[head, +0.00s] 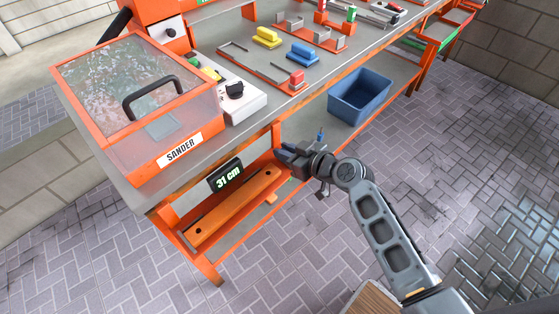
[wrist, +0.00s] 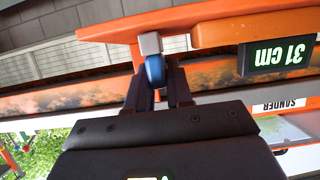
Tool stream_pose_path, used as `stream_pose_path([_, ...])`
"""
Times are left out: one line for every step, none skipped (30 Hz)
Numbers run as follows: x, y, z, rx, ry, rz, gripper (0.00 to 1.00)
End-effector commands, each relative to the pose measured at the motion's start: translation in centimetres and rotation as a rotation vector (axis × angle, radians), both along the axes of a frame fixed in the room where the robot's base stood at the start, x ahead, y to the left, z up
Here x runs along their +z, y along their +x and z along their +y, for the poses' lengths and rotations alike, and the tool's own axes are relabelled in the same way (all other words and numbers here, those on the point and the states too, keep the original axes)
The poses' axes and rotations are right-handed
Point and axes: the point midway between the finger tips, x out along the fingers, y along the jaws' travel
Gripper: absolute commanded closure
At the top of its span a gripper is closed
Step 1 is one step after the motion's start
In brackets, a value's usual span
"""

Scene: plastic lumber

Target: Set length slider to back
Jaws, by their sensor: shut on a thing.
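The length slider has a blue round knob (wrist: 155,70) on a small grey block (wrist: 150,44), seen in the wrist view at the end of an orange rail. My gripper (wrist: 157,84) is shut on the blue knob, with one dark finger on each side of it. In the head view my gripper (head: 282,152) is at the right end of the orange slider rail (head: 235,205), and the knob is hidden there. A black display (head: 226,175) above the rail reads 31 cm. It also shows upside down in the wrist view (wrist: 278,55).
The sander box (head: 135,100) with a clear lid stands on the grey bench above the rail. A blue bin (head: 359,98) sits on the lower shelf to the right. Blue and yellow blocks lie on the benchtop. The paved floor in front is open.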

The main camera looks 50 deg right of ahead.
Motion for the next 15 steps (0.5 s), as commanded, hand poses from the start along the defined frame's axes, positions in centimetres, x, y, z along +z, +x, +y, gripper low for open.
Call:
stream_pose_path([-0.5,0.1,-0.8,-0.002,-0.002,-0.004,1.00])
stream_pose_path([-0.5,0.1,-1.2,-0.003,-0.001,-0.003,1.00])
stream_pose_path([-0.4,0.1,-1.6,-0.003,-0.001,-0.004,1.00])
stream_pose_path([-0.4,0.1,-1.9,-0.001,-0.002,-0.003,1.00])
stream_pose_path([-0.3,0.0,-2.1,-0.001,-0.002,-0.003,1.00])
stream_pose_path([-0.3,0.0,-2.4,-0.003,-0.001,-0.002,1.00])
stream_pose_path([-0.2,0.0,-2.5,-0.002,-0.001,-0.002,1.00])
stream_pose_path([-0.2,0.0,-2.6,-0.001,0.000,-0.001,1.00])
stream_pose_path([-0.1,0.0,-2.7,-0.001,0.000,0.000,1.00])
stream_pose_path([-0.1,0.0,-2.7,-0.001,0.000,0.000,1.00])
stream_pose_path([-0.1,0.0,-2.8,-0.001,0.000,0.000,1.00])
stream_pose_path([0.0,0.0,-2.8,-0.001,0.000,0.001,1.00])
stream_pose_path([0.0,0.0,-2.8,-0.001,0.000,0.001,1.00])
stream_pose_path([0.0,0.0,-2.8,-0.001,0.000,0.001,1.00])
stream_pose_path([0.0,0.0,-2.8,-0.001,0.000,0.001,1.00])
